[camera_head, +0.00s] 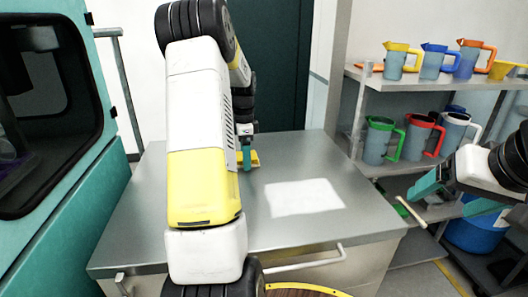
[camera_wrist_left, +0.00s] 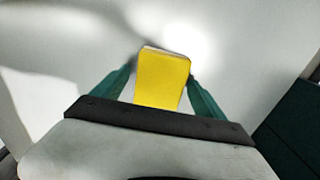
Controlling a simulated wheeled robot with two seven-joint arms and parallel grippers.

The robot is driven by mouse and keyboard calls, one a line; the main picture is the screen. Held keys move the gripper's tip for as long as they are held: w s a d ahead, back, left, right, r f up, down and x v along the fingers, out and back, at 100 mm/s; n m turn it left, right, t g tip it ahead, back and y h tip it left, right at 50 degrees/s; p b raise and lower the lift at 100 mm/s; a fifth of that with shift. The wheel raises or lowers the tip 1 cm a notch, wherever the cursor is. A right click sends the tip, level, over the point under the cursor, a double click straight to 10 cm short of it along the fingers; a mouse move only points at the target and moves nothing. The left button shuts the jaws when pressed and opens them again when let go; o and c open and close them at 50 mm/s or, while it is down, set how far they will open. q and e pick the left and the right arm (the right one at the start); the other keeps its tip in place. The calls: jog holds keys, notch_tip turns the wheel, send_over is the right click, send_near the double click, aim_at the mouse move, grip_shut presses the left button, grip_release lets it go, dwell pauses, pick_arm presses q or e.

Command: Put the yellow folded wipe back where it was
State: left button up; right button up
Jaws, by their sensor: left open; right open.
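The yellow folded wipe (camera_wrist_left: 162,80) lies between the two teal fingers of my left gripper (camera_wrist_left: 160,88) in the left wrist view. The fingers are open around it, and I cannot tell whether they touch it. In the head view the wipe (camera_head: 254,158) shows as a small yellow patch at the far part of the steel table, partly hidden by my left gripper (camera_head: 246,154) and arm. My right gripper (camera_head: 446,203) is open and empty at the right, in front of the shelves.
The steel table (camera_head: 280,227) has a bright white rectangle (camera_head: 302,197) on its right half and is otherwise bare where visible. A teal machine (camera_head: 103,170) stands at the left. Shelves (camera_head: 420,83) with coloured jugs and a blue bucket (camera_head: 470,236) stand at the right.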

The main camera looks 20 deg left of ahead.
pick_arm(q)
notch_tip(320, 180, up, 12)
jog(key=s+d+r+n+t, duration=0.1)
jog(key=s+d+r+n, duration=0.1)
jog(key=s+d+r, duration=0.3)
jog(key=s+d+f+n+t+h, duration=0.1)
jog(key=s+d+n+t, duration=0.4)
jog(key=s+d, duration=1.2)
jog(key=s+n+h, duration=0.1)
jog(key=s+n, duration=0.2)
jog(key=n, duration=0.1)
jog(key=shift+s, duration=0.3)
